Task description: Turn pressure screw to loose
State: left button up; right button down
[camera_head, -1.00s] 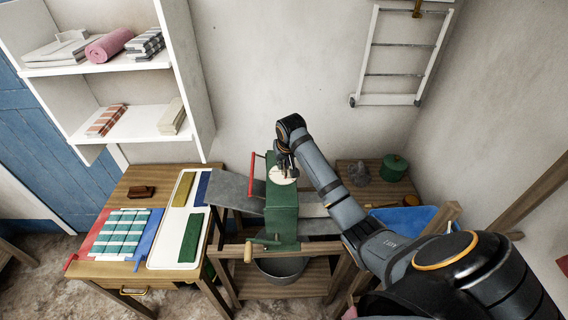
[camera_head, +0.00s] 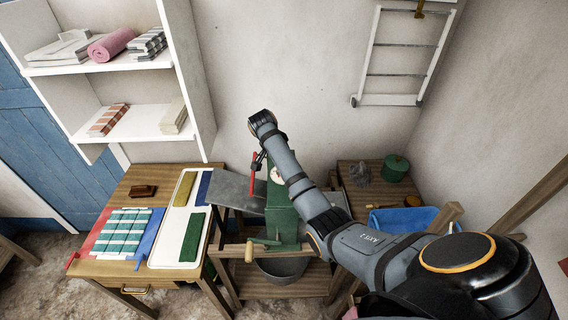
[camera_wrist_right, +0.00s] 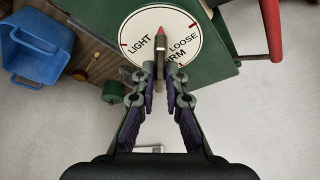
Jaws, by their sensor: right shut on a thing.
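The pressure screw's round white dial (camera_wrist_right: 150,62) lies on top of a green box-like press (camera_head: 281,215). In the right wrist view it reads LIGHT, LOOSE and a partly covered word ending in RM. A slim grey bar with a red tip (camera_wrist_right: 160,34) stands over the dial. The tip points up in that view, between the words LIGHT and LOOSE. My right gripper (camera_wrist_right: 160,72) is shut on the lower part of this bar. In the head view my right arm covers much of the dial. My left gripper is not in view.
A red handle (camera_head: 253,176) rises close to the press, left of my right arm. A crank with a wooden grip (camera_head: 248,252) is on the front. A blue bin (camera_head: 402,219) and a green pot (camera_head: 395,168) are to the right. A table with cloths (camera_head: 123,232) stands left.

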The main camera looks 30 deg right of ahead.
jog(key=m, duration=0.1)
jog(key=m+g, duration=0.1)
jog(key=m, duration=0.1)
jog(key=shift+w+r, duration=0.2)
jog(key=shift+w, duration=0.05)
jog(key=shift+m+g+b, duration=0.3)
jog(key=shift+m+b, duration=0.25)
jog(key=shift+m, duration=0.25)
jog(key=m+g+b, duration=0.1)
jog(key=m+b, duration=0.1)
jog(key=m, duration=0.1)
jog(key=shift+w+f+m, duration=0.1)
jog(key=shift+m, duration=0.2)
jog(key=shift+m+g+b, duration=0.4)
jog(key=shift+m+b, duration=0.05)
jog(key=shift+m, duration=0.15)
jog(key=shift+d, duration=0.1)
jog(key=c, duration=1.5)
grip_release()
jog(key=shift+o, duration=0.5)
